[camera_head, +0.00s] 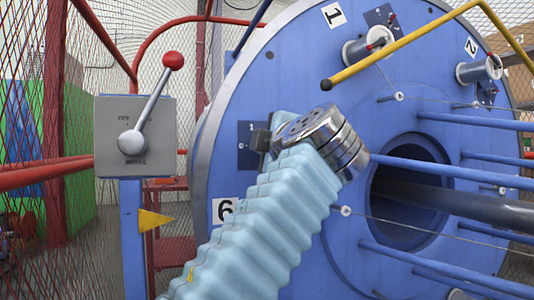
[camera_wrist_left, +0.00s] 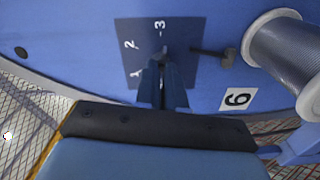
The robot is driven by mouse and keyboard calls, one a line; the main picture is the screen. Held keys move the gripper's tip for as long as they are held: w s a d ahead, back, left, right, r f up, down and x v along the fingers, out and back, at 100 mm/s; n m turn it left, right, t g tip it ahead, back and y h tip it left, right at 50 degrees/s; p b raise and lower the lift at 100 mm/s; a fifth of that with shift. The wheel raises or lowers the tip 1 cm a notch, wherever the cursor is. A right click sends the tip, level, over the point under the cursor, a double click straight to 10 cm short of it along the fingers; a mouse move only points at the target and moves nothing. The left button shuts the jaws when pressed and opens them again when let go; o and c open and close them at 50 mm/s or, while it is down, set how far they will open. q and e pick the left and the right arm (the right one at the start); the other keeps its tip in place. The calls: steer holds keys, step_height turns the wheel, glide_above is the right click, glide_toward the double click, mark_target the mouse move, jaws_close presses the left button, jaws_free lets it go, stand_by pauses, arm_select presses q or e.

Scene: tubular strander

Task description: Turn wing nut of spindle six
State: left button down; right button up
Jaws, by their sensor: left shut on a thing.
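The blue disc (camera_head: 220,170) carries a label 6 (camera_head: 224,210) and a dark plate (camera_head: 246,157) with numbers, partly hidden behind my left wrist. In the left wrist view the dark plate (camera_wrist_left: 130,55) shows the numbers 2 and 3 and a third mark. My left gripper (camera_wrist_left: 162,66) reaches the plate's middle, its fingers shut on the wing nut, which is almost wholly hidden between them. A dark T-shaped piece (camera_wrist_left: 213,55) sticks out right of the fingers, near the label 6 (camera_wrist_left: 238,99). My right gripper is not in view.
A spool (camera_wrist_left: 285,45) sits right of the plate in the wrist view. A lever box (camera_head: 135,160) with a red knob stands left of the disc. Blue rods (camera_head: 430,170) and a yellow bar (camera_head: 400,43) extend at the right. Mesh fencing (camera_head: 20,110) surrounds the place.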

arm_select(q)
steer(key=shift+f+n, duration=0.15)
steer(key=shift+n, duration=0.95)
steer(key=c, duration=1.2)
jaws_free()
steer(key=shift+c, duration=0.2)
steer(key=b+v, duration=0.3)
steer(key=v, duration=1.1)
